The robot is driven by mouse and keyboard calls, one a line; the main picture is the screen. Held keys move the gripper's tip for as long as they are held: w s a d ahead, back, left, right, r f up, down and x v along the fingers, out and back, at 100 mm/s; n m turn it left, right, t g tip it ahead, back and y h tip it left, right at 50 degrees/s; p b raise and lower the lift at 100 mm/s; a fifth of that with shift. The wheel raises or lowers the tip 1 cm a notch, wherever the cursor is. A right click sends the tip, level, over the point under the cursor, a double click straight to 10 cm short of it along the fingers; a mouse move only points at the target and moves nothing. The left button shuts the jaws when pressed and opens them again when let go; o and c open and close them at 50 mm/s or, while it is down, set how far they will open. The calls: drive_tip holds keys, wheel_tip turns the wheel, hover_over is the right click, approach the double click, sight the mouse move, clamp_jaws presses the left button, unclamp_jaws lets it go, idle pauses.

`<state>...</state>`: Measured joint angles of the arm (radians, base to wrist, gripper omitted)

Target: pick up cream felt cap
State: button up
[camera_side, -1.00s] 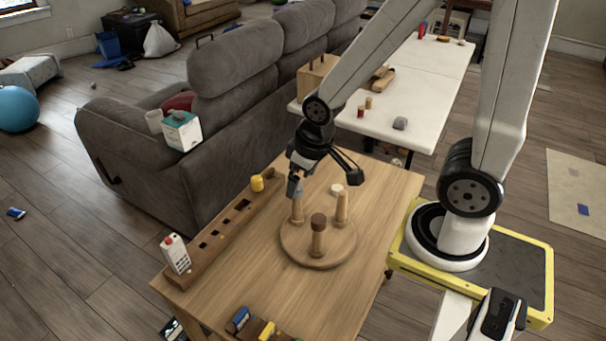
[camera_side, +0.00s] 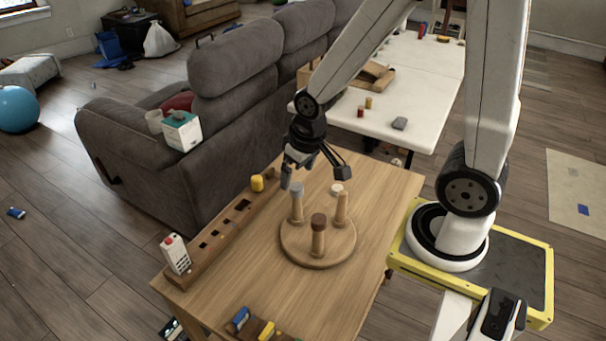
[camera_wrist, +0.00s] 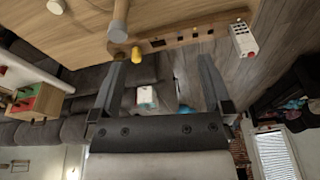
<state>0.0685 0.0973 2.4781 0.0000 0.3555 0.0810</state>
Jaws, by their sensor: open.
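The cream felt cap (camera_side: 337,188) is a small pale disc at the top of the right peg (camera_side: 342,208) on a round wooden stand (camera_side: 317,256). I cannot tell whether it sits on that peg or just behind it. A pale round thing at the top left of the wrist view (camera_wrist: 56,6) looks like it. My gripper (camera_side: 288,180) is to the left of the cream cap, just behind the peg with the grey cap (camera_side: 297,187). In the wrist view my gripper (camera_wrist: 162,62) has its fingers wide apart with nothing between them.
The front peg has a brown cap (camera_side: 318,218). A slotted wooden rail (camera_side: 215,243) runs along the table's left edge, with a yellow cylinder (camera_side: 257,183) and a white carton (camera_side: 175,254). Coloured blocks (camera_side: 253,326) lie at the front. The table's right side is bare.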

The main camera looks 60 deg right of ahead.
drive_tip(key=w+d+f+m, duration=0.4)
drive_tip(key=w+d+m, duration=0.1)
drive_tip(key=d, duration=0.2)
drive_tip(key=m+g, duration=0.2)
drive_tip(key=m, duration=1)
hover_over(338, 187)
drive_tip(key=f, duration=1.7)
drive_tip(key=shift+w+a+f, duration=0.15)
drive_tip(key=shift+a+f, duration=0.05)
drive_tip(key=shift+f, duration=0.05)
drive_tip(key=shift+d+f, duration=0.25)
drive_tip(key=shift+f, duration=0.15)
drive_tip(key=shift+f, duration=1.15)
drive_tip(key=shift+f, duration=0.15)
drive_tip(key=shift+a+f, duration=0.2)
drive_tip(key=shift+f, duration=2.25)
